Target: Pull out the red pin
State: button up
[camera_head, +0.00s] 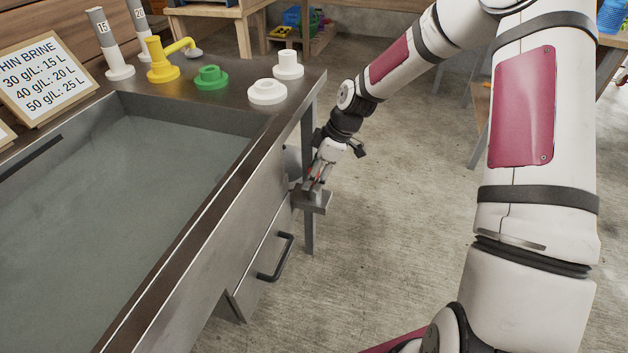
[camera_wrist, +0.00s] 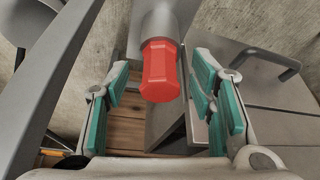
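The red pin (camera_wrist: 161,72) shows in the wrist view as a faceted red head on a grey cylindrical sleeve (camera_wrist: 163,22). My gripper (camera_wrist: 160,80) is open, with one teal-padded finger on each side of the red head. A gap shows between the head and each finger, so neither pad appears to touch it. In the head view my gripper (camera_head: 316,180) is down at the tank's right end, by a small metal bracket (camera_head: 314,201). Only a little red shows between its fingers there, and the rest of the pin is hidden.
The metal tank (camera_head: 215,215) fills the left. Its rim holds a yellow tap (camera_head: 160,62), a green fitting (camera_head: 211,78) and white fittings (camera_head: 267,92). A black handle (camera_head: 277,258) sticks out below the bracket. A metal leg (camera_head: 309,232) stands nearby.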

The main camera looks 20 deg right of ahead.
grip_shut()
jog(key=shift+r, duration=0.15)
jog(key=shift+r, duration=0.25)
notch_tip(320, 180, up, 6)
jog(key=p, duration=0.3)
jog(key=shift+r, duration=0.15)
jog(key=s+d+p, duration=0.2)
jog(key=s+d, duration=0.1)
jog(key=d, duration=0.5)
jog(key=s+d+p, duration=0.3)
jog(key=d, duration=0.5)
jog(key=shift+s+d+p, duration=0.25)
jog(key=shift+d+p, duration=0.05)
jog(key=shift+d, duration=0.1)
jog(key=shift+r, duration=0.15)
